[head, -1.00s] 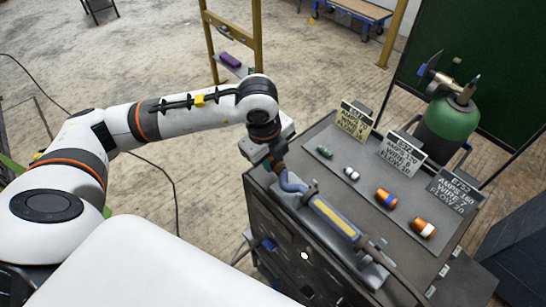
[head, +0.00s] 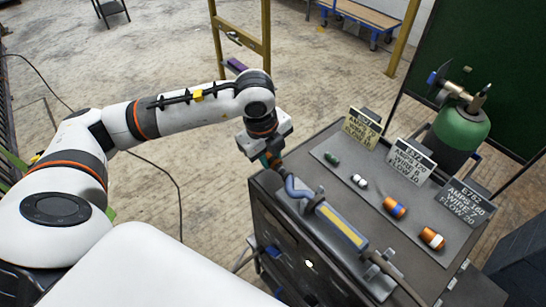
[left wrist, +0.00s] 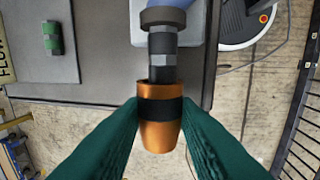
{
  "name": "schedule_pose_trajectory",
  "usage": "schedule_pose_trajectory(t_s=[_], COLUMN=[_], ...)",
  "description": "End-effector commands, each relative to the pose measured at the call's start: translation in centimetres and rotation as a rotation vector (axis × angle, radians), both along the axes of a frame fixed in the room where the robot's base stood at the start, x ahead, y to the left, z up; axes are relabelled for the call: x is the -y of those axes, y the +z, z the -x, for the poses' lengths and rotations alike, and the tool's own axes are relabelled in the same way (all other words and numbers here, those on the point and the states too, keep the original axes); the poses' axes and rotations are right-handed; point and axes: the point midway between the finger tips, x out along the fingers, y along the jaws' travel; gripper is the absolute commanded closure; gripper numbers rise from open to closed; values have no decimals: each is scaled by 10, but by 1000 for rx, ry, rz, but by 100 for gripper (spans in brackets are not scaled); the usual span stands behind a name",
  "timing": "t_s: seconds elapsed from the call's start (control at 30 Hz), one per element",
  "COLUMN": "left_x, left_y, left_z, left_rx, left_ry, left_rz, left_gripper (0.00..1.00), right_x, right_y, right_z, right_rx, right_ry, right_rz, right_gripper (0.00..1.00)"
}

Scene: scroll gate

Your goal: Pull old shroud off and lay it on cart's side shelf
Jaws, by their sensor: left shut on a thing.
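The torch has a blue bent neck (head: 296,188) and lies in a holder with a yellow strip (head: 340,226) on the cart top. Its dark tip (left wrist: 162,58) is in line with the shroud's upper rim. I cannot tell whether the tip is still inside. My right gripper is not in view. I cannot make out the side shelf clearly.
A grey mat (head: 375,198) holds green (head: 331,158), white (head: 359,181), blue-banded (head: 395,208) and white-banded (head: 432,238) pieces, with sign cards (head: 468,202) behind. A green gas cylinder (head: 462,132) stands beyond the cart.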

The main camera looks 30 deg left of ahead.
Motion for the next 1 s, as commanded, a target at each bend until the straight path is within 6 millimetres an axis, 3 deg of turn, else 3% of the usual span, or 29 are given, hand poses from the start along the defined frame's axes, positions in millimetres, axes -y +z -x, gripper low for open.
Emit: schedule_pose_trajectory(t_s=[1.0], left_x=[-34], left_y=[0], left_z=[-12], left_rx=[1], left_ry=[2], left_rz=[0], left_gripper=[100], right_x=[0], right_y=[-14], right_z=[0], right_rx=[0], right_ry=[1], right_rz=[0], right_gripper=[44])
